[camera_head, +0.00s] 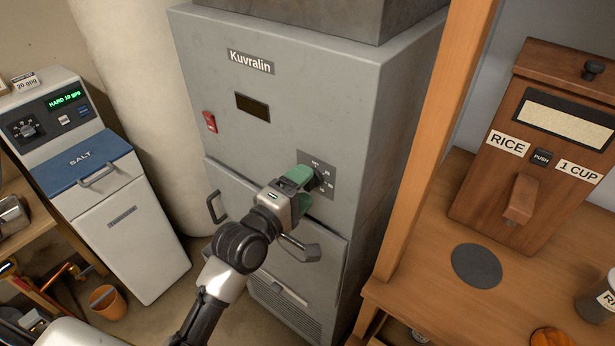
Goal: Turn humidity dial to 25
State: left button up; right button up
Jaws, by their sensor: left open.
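The grey Kuvralin cabinet (290,109) stands in the middle of the view. The dark dial (319,177) sits on this plate, partly hidden by my gripper. My left gripper (310,182) has green fingers and is open, with its fingertips at the dial; I cannot tell if they touch it. The cabinet's display (252,107) is dark. A red switch (210,122) is at its left. My right gripper is not in view.
A lever handle (302,249) sticks out just below my left gripper. A door handle (214,207) is to the left. A wooden post (436,130) and rice dispenser (540,150) stand right, a salt unit (95,180) left.

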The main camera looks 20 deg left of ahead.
pick_arm(q)
jog(key=shift+x, duration=0.95)
jog(key=c, duration=0.9)
